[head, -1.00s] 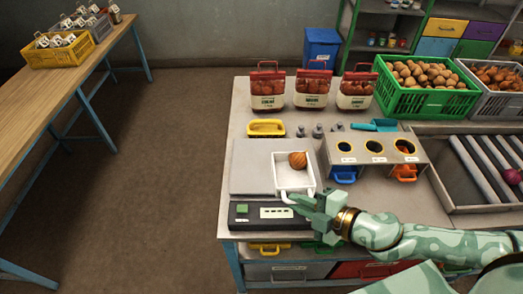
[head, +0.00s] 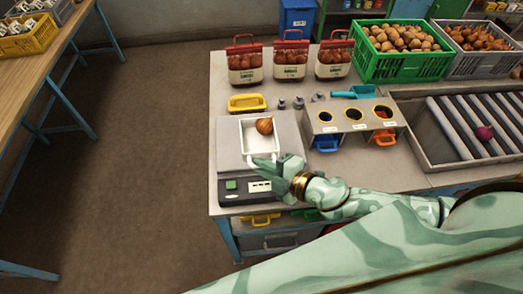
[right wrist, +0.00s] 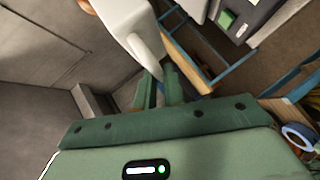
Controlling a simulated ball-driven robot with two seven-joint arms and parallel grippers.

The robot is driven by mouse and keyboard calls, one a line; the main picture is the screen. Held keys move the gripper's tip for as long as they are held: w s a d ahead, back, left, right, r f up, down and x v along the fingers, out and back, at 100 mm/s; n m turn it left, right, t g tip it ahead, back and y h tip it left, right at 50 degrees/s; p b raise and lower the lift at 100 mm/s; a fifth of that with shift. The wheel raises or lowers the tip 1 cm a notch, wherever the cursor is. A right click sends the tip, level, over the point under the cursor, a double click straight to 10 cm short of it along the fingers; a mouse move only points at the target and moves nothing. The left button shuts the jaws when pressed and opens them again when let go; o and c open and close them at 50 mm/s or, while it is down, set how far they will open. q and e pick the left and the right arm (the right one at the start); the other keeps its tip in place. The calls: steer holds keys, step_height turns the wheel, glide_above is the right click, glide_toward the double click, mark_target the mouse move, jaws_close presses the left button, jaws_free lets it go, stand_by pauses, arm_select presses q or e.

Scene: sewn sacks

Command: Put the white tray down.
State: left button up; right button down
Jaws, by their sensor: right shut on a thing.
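The white tray (head: 247,136) is a small open box with a handle and holds one brown onion (head: 264,126). It is over the plate of the weighing scale (head: 228,140); whether it touches the plate or hangs just above it, I cannot tell. My right gripper (head: 268,165) is shut on the tray's handle at the near side. In the right wrist view the white tray (right wrist: 125,20) and its handle come down between the green fingers (right wrist: 160,88). My left gripper is not in view.
Three filled sacks (head: 289,62) and a green potato crate (head: 402,52) stand behind. The bench edge is close in front.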

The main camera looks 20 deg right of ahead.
mark_target(264, 158)
steer(key=w, duration=0.1)
steer(key=w+d+f, duration=0.1)
steer(key=w, duration=0.1)
steer(key=w+f, duration=0.1)
steer(key=shift+w+d+b, duration=0.2)
steer(key=shift+d+b, duration=0.05)
steer(key=shift+b, duration=0.05)
steer(key=w+f+b, duration=0.1)
steer(key=f, duration=0.1)
steer(key=w+d+f+b, duration=0.1)
steer(key=w, duration=0.1)
steer(key=w+d+f+b, duration=0.1)
steer(key=f, duration=0.1)
steer(key=shift+w+f+b, duration=0.3)
steer(key=shift+w+b, duration=0.05)
steer(key=shift+w, duration=0.05)
steer(key=f+b, duration=0.3)
steer(key=f, duration=0.1)
steer(key=shift+w+d, duration=0.1)
steer(key=shift+w, duration=0.25)
steer(key=shift+r, duration=0.1)
steer(key=c, duration=1.8)
jaws_free()
steer(key=shift+o, duration=0.2)
steer(key=v, duration=1)
steer(key=shift+s+d, duration=0.15)
steer(key=shift+s, duration=0.2)
steer(key=shift+s+d+r+b, duration=0.3)
steer(key=shift+s+r, duration=0.05)
steer(key=shift+s, duration=0.15)
